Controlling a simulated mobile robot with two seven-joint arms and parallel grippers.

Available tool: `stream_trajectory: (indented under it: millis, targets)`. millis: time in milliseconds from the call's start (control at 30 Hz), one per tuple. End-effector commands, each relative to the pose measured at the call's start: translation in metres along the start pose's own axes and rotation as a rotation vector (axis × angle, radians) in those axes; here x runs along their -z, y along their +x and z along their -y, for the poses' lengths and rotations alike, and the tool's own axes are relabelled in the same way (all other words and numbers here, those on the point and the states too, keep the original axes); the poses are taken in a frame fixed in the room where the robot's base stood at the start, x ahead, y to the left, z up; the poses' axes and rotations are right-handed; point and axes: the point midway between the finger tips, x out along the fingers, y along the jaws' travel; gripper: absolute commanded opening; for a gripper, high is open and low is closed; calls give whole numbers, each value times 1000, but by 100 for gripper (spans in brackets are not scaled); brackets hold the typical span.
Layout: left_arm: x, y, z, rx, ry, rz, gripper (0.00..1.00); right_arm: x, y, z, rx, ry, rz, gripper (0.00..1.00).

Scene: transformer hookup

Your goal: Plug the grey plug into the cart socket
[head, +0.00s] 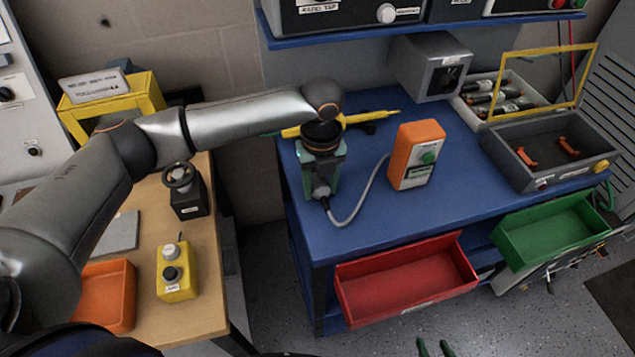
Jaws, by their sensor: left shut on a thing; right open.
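The grey plug (322,194) is at the left end of the blue bench top, at the end of a grey cable (363,203). The cable loops right to an orange handheld unit (417,155) standing on the bench. My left gripper (321,178) points down and is shut on the plug; its fingers hide part of it. I cannot tell whether the plug touches the bench. A grey box (428,66) with a dark socket-like opening (449,76) stands at the back of the bench, apart from the plug. My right gripper (435,347) shows only its green fingertips at the bottom edge, apart and empty.
A yellow probe-like tool (375,117) lies behind my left gripper. A grey open case (545,150) sits at the right. Red (405,285) and green (550,228) drawers stick out in front. The blue bench top (405,220) is clear at its front middle.

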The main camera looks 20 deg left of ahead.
Motion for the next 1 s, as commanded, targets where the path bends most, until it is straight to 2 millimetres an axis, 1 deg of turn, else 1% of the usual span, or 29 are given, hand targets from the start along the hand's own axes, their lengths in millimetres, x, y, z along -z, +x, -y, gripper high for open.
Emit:
stream_trajectory:
  millis: [33, 67, 267, 1000]
  targets:
    - [0, 0, 0, 0, 0, 0, 4, 0, 0, 0, 0, 0, 0, 50]
    - [0, 0, 0, 0, 0, 0, 1, 0, 0, 0, 0, 0, 0, 50]
    - [0, -6, 0, 1, 0, 1, 1, 5, -4, 0, 0, 0, 0, 50]
    - [0, -53, 0, 1, 0, 0, 1, 49, -44, 3, 0, 0, 0, 50]
